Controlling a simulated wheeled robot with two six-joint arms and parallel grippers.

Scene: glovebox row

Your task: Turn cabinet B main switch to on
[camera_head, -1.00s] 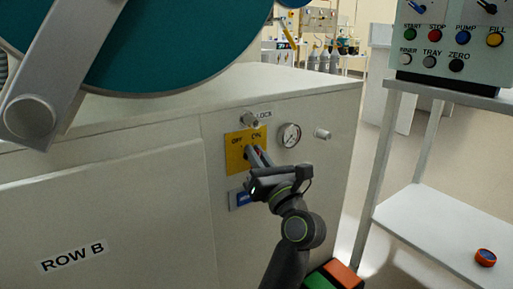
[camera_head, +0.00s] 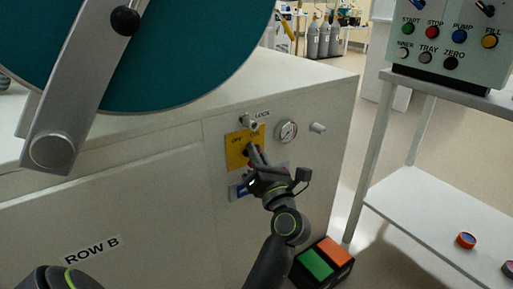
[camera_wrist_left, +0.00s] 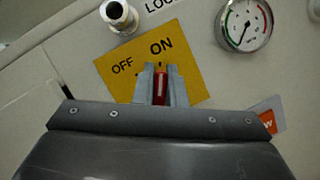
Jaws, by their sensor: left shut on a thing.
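The cabinet's main switch has a yellow plate (camera_head: 236,153) marked OFF and ON on the front panel, below a LOCK label. The plate also shows large in the left wrist view (camera_wrist_left: 118,73). My left gripper (camera_head: 254,154) is at the plate, with its fingers pointing into it. In the left wrist view its fingers (camera_wrist_left: 160,86) are shut on the red switch handle (camera_wrist_left: 160,88), which lies below the ON mark. The fingers hide much of the handle, so its exact angle on the plate is hard to tell. My right gripper is not in view.
A large teal disc (camera_head: 165,50) with a lever (camera_head: 85,95) stands upper left. A shelf stand (camera_head: 430,215) with a button panel (camera_head: 455,40) is at the right. A green-and-orange box (camera_head: 323,262) is on the floor.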

